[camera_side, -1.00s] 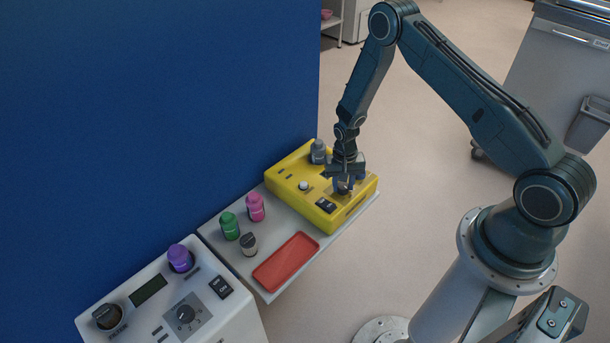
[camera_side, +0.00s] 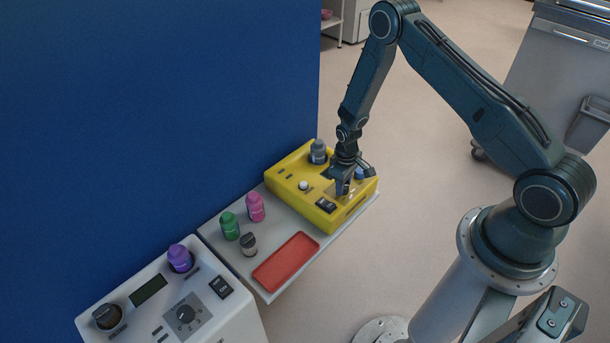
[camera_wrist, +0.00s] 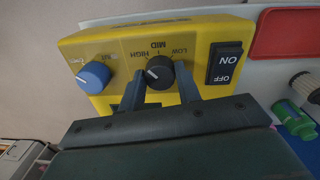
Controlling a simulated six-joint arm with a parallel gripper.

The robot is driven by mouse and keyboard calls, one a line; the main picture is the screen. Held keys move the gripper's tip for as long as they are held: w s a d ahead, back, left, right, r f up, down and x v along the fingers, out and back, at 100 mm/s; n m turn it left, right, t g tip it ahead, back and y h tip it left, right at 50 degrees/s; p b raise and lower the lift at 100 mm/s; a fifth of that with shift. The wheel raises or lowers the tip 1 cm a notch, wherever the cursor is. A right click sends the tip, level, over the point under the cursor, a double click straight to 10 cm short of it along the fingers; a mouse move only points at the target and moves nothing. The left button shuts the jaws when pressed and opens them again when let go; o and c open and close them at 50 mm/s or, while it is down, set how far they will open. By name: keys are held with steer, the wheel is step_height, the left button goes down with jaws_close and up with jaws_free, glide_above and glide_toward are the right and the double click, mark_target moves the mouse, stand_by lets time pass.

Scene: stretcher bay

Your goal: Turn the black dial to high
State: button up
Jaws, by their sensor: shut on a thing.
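The black dial (camera_wrist: 160,72) sits on the yellow box (camera_side: 290,183), between the two fingers of my gripper (camera_side: 342,191). In the wrist view its printed labels LOW, MID and HIGH arc around it, with HIGH on the left and LOW on the right. A pale pointer mark lies on the dial's left part, on the HIGH side; its exact alignment is hard to read. My gripper is shut on the dial, one finger on each side. In the side view the fingers hide the dial.
A blue knob (camera_wrist: 93,77) is left of the dial in the wrist view and a black ON/OFF switch (camera_wrist: 225,64) is right of it. A red tray (camera_side: 286,261), green bottle (camera_side: 229,226) and pink bottle (camera_side: 255,207) share the shelf. A white console (camera_side: 168,300) stands nearer.

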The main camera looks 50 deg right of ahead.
steer(key=shift+n, duration=0.4)
steer(key=o, duration=1)
steer(key=shift+c, duration=0.2)
steer(key=shift+r, duration=0.1)
step_height(320, 180, up, 14)
steer(key=shift+a, duration=0.3)
stand_by(0.3)
